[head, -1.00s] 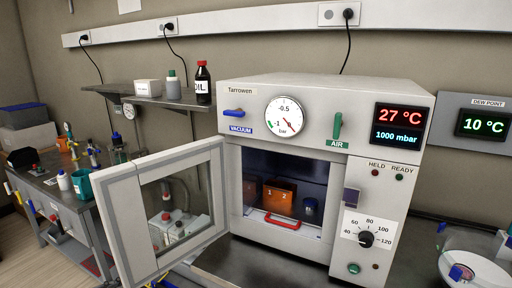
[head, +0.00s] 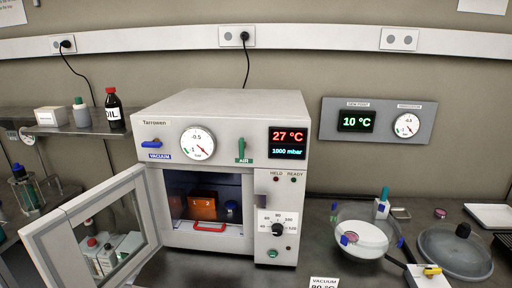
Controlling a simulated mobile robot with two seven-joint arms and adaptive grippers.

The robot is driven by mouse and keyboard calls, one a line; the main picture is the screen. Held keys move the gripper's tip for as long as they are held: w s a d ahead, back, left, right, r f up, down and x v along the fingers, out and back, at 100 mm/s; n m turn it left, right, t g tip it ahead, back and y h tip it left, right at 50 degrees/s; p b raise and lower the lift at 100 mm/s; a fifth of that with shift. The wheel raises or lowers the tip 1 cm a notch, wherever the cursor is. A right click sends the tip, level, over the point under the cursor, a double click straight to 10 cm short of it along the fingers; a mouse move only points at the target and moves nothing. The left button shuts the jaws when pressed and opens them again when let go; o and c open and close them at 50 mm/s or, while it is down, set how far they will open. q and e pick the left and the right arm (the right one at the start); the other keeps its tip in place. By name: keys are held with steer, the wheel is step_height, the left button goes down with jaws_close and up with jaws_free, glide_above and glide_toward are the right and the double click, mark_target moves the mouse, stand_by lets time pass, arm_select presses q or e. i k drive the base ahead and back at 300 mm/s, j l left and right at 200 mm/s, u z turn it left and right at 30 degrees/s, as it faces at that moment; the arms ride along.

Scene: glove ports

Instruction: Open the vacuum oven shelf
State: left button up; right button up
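The vacuum oven (head: 225,115) stands on the bench left of centre. Its windowed door (head: 97,232) is swung open to the left. Inside, a shelf with a red handle (head: 209,227) at its front edge sits within the chamber. An orange block (head: 201,205) marked 1 and 2 and a small dark blue-labelled item (head: 232,210) stand in the chamber. The blue vacuum lever (head: 151,143) lies horizontal and the green air lever (head: 241,149) stands vertical. The display (head: 287,142) reads 27 °C and 1000 mbar. Neither of my grippers is in view.
Right of the oven lie a glass vessel with blue clips (head: 362,239), a grey lid with a black knob (head: 455,252) and a white tray (head: 490,215). A wall shelf (head: 78,129) with bottles is at left. A dew point panel (head: 376,120) reads 10 °C.

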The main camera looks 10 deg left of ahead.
mark_target(219, 215)
steer(key=i+j+z, duration=0.1)
steer(key=j+z, duration=0.25)
steer(key=j, duration=0.95)
steer(key=j+z, duration=0.4)
steer(key=j, duration=0.9)
steer(key=k+j+z, duration=0.1)
steer(key=j, duration=0.25)
steer(key=k+j+z, duration=0.1)
steer(key=k+j, duration=0.25)
steer(key=j, duration=0.25)
steer(key=z, duration=0.05)
